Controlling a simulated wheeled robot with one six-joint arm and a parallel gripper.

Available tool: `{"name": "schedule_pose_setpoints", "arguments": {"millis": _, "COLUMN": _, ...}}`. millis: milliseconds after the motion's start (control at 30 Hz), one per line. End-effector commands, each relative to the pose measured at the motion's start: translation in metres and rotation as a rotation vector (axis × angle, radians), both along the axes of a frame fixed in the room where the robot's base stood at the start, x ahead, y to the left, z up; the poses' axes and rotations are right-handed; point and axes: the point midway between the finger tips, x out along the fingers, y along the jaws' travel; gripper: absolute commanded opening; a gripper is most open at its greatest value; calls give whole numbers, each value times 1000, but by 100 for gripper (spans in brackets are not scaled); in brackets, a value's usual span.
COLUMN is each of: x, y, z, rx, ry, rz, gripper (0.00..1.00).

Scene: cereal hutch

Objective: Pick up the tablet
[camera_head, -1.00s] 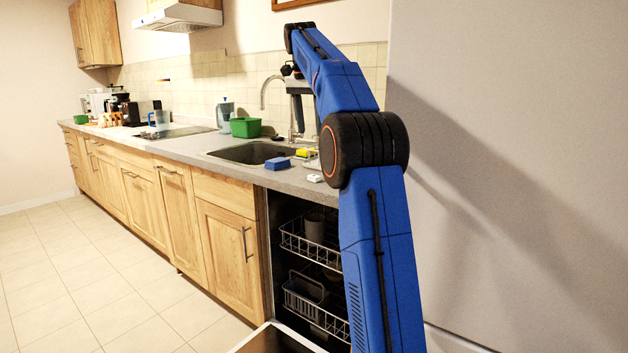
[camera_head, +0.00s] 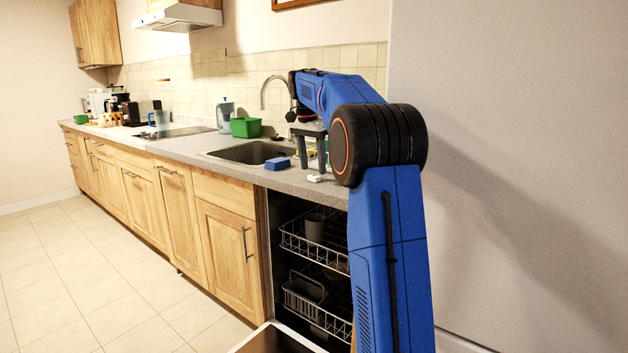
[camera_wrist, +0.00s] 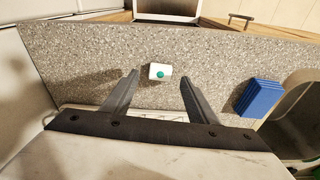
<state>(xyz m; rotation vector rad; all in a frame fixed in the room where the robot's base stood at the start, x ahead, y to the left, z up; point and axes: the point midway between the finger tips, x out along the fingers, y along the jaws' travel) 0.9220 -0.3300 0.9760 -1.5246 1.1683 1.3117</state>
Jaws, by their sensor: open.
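The tablet (camera_wrist: 160,72) is a small white block with a green round mark on top. It lies on the grey speckled counter and shows between and just beyond my fingertips in the wrist view. In the head view the tablet (camera_head: 315,178) is a small white piece near the counter's front edge, above the open dishwasher. My gripper (camera_wrist: 158,78) is open and empty, its two dark fingers apart on either side of the tablet. In the head view my gripper (camera_head: 315,168) hangs over the counter close to the tablet. I cannot tell its exact height.
A blue sponge-like block (camera_wrist: 259,98) lies beside the sink (camera_wrist: 295,110); it also shows in the head view (camera_head: 278,163). A green tub (camera_head: 245,127) stands behind the sink. The dishwasher below is open, with racks (camera_head: 315,250) showing. A tall white surface (camera_head: 520,150) rises at the right.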

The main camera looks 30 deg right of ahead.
Motion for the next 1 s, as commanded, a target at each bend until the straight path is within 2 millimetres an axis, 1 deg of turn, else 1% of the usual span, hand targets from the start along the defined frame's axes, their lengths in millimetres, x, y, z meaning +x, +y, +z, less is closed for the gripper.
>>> {"name": "schedule_pose_setpoints", "arguments": {"millis": 33, "x": 0, "y": 0, "z": -7, "rx": 1, "ry": 1, "rz": 0, "gripper": 53}}
{"name": "schedule_pose_setpoints", "arguments": {"millis": 100, "x": 0, "y": -1, "z": -16, "rx": 1, "ry": 1, "rz": 0, "gripper": 53}}
{"name": "schedule_pose_setpoints", "arguments": {"millis": 200, "x": 1, "y": -2, "z": -24, "rx": 0, "ry": 1, "rz": 0, "gripper": 53}}
{"name": "schedule_pose_setpoints", "arguments": {"millis": 300, "x": 1, "y": -3, "z": -28, "rx": 0, "ry": 0, "rz": 0, "gripper": 53}}
{"name": "schedule_pose_setpoints", "arguments": {"millis": 500, "x": 1, "y": -3, "z": -28, "rx": 0, "ry": 0, "rz": 0, "gripper": 53}}
{"name": "schedule_pose_setpoints", "arguments": {"millis": 567, "x": 1, "y": -3, "z": -28, "rx": 0, "ry": 0, "rz": 0, "gripper": 39}}
{"name": "schedule_pose_setpoints", "arguments": {"millis": 600, "x": 1, "y": -3, "z": -28, "rx": 0, "ry": 0, "rz": 0, "gripper": 29}}
{"name": "schedule_pose_setpoints", "arguments": {"millis": 667, "x": 1, "y": -3, "z": -28, "rx": 0, "ry": 0, "rz": 0, "gripper": 15}}
{"name": "schedule_pose_setpoints", "arguments": {"millis": 700, "x": 1, "y": -3, "z": -28, "rx": 0, "ry": 0, "rz": 0, "gripper": 10}}
{"name": "schedule_pose_setpoints", "arguments": {"millis": 1000, "x": 1, "y": -3, "z": -28, "rx": 0, "ry": 0, "rz": 0, "gripper": 9}}
